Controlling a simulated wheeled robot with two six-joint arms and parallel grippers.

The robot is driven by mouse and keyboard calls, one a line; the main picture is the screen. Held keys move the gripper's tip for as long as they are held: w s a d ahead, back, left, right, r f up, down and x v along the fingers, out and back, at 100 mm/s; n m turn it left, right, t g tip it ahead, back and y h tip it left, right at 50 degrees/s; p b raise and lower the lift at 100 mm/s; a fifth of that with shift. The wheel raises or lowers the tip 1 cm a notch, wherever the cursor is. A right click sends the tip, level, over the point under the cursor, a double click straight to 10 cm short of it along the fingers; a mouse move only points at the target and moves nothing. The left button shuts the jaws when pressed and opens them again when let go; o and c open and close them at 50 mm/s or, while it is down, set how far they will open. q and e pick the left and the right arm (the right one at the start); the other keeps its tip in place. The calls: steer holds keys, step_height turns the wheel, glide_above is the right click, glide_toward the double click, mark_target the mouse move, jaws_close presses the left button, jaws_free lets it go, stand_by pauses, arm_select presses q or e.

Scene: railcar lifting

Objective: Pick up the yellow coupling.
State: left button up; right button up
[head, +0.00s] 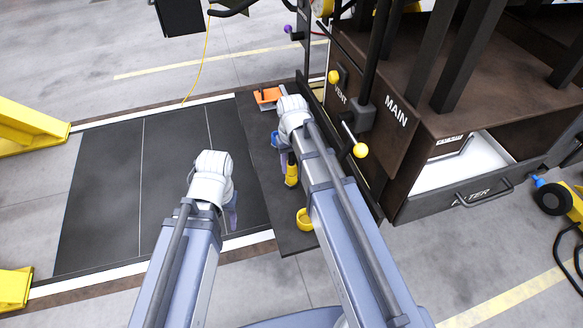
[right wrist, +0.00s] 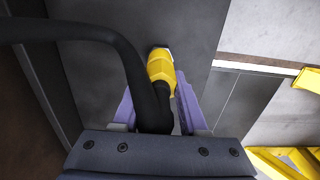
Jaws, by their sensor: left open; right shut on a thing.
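The yellow coupling (head: 292,174) shows beside my right forearm in the head view, over the dark shelf along the cart. In the right wrist view the coupling (right wrist: 160,68) sits at the end of a thick black hose (right wrist: 154,108), between the purple fingers of my right gripper (right wrist: 154,88). That gripper is shut on the coupling at its hose end. In the head view my right gripper (head: 282,140) is partly hidden by its own arm. My left gripper (head: 232,212) is open and empty over the black floor mat.
A yellow ring-like cup (head: 304,219) sits at the near end of the dark shelf (head: 262,150). An orange item (head: 268,96) lies at its far end. The brown cart (head: 400,125), with yellow-knobbed levers, stands close on the right. The black mat (head: 95,180) at left is clear.

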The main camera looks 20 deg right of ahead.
jaws_close()
steer(key=shift+r, duration=0.1)
